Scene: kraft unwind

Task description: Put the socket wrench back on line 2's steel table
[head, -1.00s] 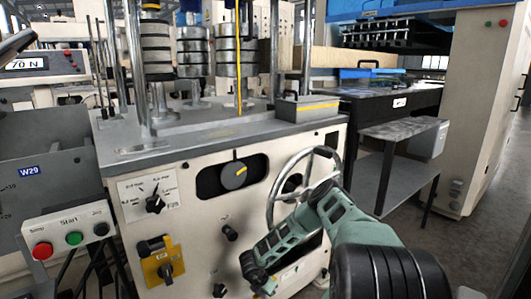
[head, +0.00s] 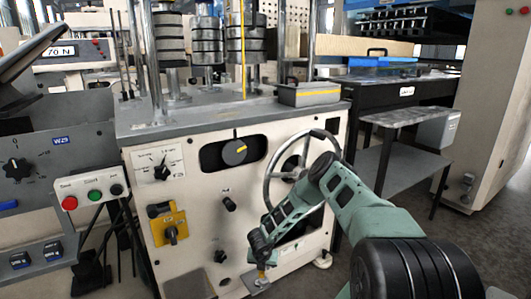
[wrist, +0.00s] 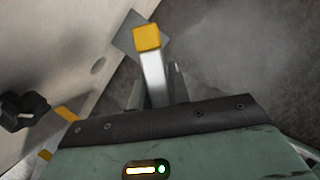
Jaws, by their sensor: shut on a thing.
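My gripper (head: 261,262) hangs low in front of the cream machine's front panel in the head view, pointing down. In the wrist view it is shut on a silver bar with a yellow end, which I take as the socket wrench (wrist: 153,75). Its yellow end also shows small below the gripper in the head view (head: 261,274). The rest of the wrench is hidden by the gripper. A low grey steel table (head: 408,115) with a lower shelf stands to the right of the machine; I cannot read which line it belongs to.
The cream machine (head: 285,235) with a handwheel (head: 270,178) stands close to my arm. A dark bench (head: 430,85) is behind the grey table. A button box (head: 92,194) and hanging cables are at the left. Open floor (head: 445,235) lies at the right.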

